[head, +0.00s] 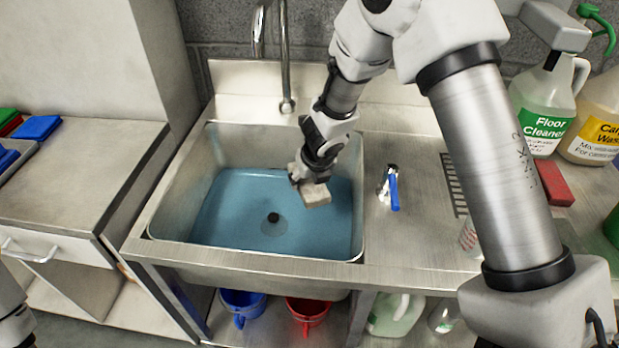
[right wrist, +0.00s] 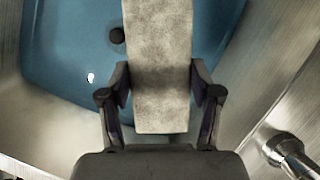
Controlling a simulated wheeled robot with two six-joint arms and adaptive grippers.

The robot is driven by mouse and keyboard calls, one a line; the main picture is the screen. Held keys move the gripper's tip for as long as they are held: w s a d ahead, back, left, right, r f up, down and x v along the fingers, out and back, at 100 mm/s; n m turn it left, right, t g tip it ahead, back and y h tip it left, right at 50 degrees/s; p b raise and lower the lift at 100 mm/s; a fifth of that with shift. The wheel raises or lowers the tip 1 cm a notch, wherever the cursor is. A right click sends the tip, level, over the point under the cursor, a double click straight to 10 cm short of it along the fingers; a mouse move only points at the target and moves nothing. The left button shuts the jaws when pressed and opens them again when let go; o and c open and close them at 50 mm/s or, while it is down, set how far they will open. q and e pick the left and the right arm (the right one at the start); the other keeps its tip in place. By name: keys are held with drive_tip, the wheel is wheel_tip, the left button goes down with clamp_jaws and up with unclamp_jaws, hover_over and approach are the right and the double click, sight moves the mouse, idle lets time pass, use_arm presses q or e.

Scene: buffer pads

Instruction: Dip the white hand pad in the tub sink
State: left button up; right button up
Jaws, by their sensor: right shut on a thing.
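The white hand pad (head: 314,194), a pale greyish-white block, is held by my right gripper (head: 304,178) over the right part of the tub sink (head: 178,205). In the right wrist view the pad (right wrist: 159,35) sits between the two fingers of the right gripper (right wrist: 160,88), which close on its sides. Blue water (head: 235,215) fills the bottom of the sink, with a dark drain in it. The pad appears above the water; I cannot tell how far. My left gripper is out of view.
The faucet (head: 285,60) rises behind the sink. A blue-handled tool (head: 393,190) lies on the steel counter to the right. Floor cleaner (head: 540,110) and car wash (head: 595,130) jugs and a red pad (head: 555,182) are farther right. Buckets (head: 240,303) stand below.

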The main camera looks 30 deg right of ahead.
wheel_tip(320, 180, down, 17)
drive_tip(key=b, duration=1.5)
drive_tip(key=shift+r, duration=0.15)
drive_tip(key=shift+r, duration=0.1)
idle(3.0)
wheel_tip(320, 180, up, 27)
drive_tip(key=p, duration=2.6)
drive_tip(key=shift+r+p, duration=0.15)
drive_tip(key=shift+p, duration=0.25)
